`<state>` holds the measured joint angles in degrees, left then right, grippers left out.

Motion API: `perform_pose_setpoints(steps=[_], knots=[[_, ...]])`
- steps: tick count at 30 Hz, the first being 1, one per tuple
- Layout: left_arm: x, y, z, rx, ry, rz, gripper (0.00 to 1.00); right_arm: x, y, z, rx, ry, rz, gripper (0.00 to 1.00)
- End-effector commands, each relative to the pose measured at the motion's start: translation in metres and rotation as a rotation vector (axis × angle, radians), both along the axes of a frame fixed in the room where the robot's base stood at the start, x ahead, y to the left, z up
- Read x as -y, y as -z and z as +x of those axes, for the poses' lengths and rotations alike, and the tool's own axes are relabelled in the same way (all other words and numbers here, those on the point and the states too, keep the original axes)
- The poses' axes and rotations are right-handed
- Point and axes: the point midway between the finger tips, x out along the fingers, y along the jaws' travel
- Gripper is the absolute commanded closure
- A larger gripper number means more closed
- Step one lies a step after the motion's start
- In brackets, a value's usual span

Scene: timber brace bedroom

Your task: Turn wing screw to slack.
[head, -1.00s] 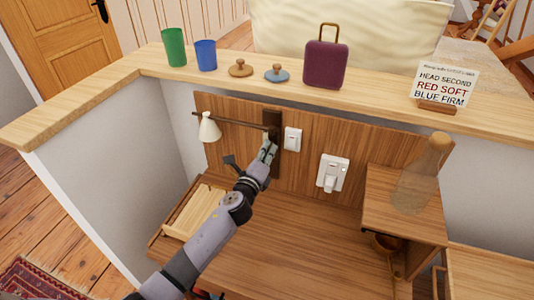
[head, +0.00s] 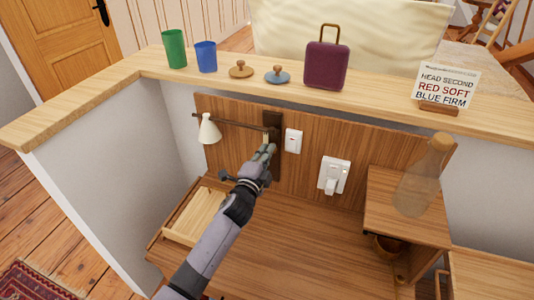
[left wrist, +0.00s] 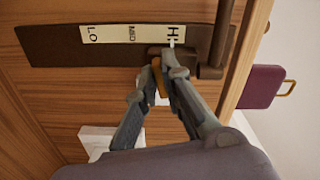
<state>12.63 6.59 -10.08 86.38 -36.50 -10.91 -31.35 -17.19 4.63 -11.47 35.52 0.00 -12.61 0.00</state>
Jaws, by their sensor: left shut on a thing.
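My left gripper (head: 265,150) is at the dark upright plate (head: 277,170) on the wooden back panel. In the left wrist view, its fingers (left wrist: 163,80) are shut on a small brass-coloured piece, seemingly the wing screw (left wrist: 161,97). The fingers hide most of it. A thin rod with a white cone lamp shade (head: 209,129) runs left from the plate. My right gripper is not in view.
A white switch (head: 293,140) is close to the plate's right, and a larger white switch box (head: 333,175) is farther right. A glass bottle (head: 424,175) stands on the right shelf. An open wooden drawer or tray (head: 195,213) is at left.

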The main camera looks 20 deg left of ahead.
Motion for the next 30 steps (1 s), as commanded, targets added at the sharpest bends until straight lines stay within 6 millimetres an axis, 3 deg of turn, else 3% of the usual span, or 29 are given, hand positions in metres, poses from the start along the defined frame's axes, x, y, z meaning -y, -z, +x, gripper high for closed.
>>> perform_pose_setpoints(steps=[20, 21, 30], knots=[[-0.0010, -0.0029, 0.0008, 0.004, -0.001, -0.060, 1.00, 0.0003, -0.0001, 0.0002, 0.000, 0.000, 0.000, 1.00], [-0.0010, -0.0029, 0.0008, 0.004, -0.001, -0.060, 0.90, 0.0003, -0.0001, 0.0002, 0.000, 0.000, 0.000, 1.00], [-0.0005, -0.0014, 0.0005, 0.001, -0.001, -0.059, 0.72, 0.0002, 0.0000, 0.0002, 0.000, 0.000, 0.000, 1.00]])
